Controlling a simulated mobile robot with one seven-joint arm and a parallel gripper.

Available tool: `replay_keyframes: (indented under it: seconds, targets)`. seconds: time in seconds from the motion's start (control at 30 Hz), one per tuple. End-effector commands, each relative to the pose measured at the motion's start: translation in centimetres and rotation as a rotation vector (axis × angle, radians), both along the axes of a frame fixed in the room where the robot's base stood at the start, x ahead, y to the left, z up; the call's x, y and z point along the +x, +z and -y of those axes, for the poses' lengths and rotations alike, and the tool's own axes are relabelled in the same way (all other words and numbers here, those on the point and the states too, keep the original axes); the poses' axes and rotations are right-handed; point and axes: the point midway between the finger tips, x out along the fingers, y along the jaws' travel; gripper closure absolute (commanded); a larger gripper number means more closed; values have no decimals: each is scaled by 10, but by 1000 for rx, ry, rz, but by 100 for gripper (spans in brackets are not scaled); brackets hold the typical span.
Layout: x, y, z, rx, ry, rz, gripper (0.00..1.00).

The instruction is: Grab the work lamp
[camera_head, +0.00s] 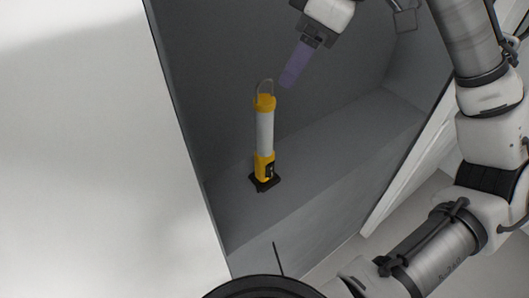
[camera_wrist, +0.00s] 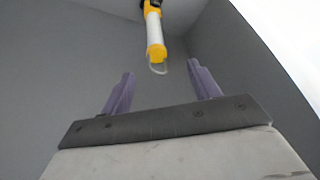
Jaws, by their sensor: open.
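The work lamp (camera_head: 264,135) stands upright on a grey ledge inside a grey recess. It has a yellow base and cap, a white tube, a wire hook on top and a black foot. My gripper (camera_head: 286,84) is above and to the right of the lamp's top in the head view, apart from it. In the wrist view my gripper (camera_wrist: 162,82) shows two purple fingers spread apart with nothing between them. The lamp (camera_wrist: 154,30) lies beyond the fingertips there, hook end toward me. Its foot is mostly cut off at the top edge.
The grey ledge (camera_head: 330,160) is bare to the right of the lamp. The recess walls close in around it, with a white panel (camera_head: 90,150) on the left.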

Motion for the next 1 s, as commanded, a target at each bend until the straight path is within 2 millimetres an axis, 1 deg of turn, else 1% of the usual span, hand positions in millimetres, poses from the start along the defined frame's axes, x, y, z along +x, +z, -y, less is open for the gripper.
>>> replay_keyframes:
  seconds: [0.03,0.1,0.2,0.3,0.47,0.63,0.7,0.8,1.0]
  targets:
    - [1,-10,-4,3,6,-2,39]
    - [3,-21,-9,3,5,-1,39]
    - [5,-34,-14,3,3,-1,39]
    - [6,-42,-17,2,1,0,39]
    - [9,-49,-21,0,0,-1,39]
    - [19,-67,-33,1,-1,-2,39]
    - [21,-78,-37,1,-1,-2,39]
    - [22,-87,-41,0,0,0,39]
    - [22,-90,-42,1,0,0,39]
